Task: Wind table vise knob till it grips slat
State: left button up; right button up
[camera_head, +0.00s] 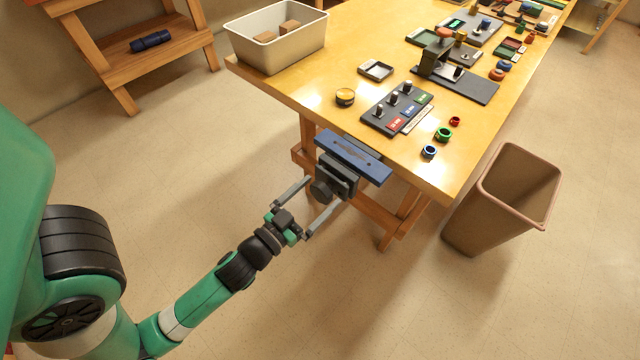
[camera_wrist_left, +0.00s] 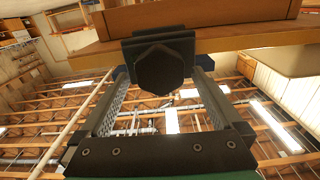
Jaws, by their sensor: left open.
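The table vise (camera_head: 338,178) is fixed at the table's near edge, with dark grey jaw plates. A long blue slat (camera_head: 352,157) lies along its top; I cannot tell whether the jaws touch it. The vise's dark round knob (camera_head: 320,190) faces my left arm; in the left wrist view the many-sided knob (camera_wrist_left: 162,72) is near the middle. My left gripper (camera_head: 325,192) is open, its two fingers on either side of the knob. In the left wrist view (camera_wrist_left: 160,75) gaps show between the knob and both fingers. My right gripper is out of view.
A brown waste bin (camera_head: 480,215) stands at right. Floor near my arm is clear.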

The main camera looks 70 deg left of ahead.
pick_arm(q)
jog(key=shift+w+a+f, duration=0.1)
jog(key=shift+w+a, duration=0.25)
jog(key=shift+w, duration=0.2)
jog(key=shift+c, duration=0.2)
jog(key=c, duration=1.3)
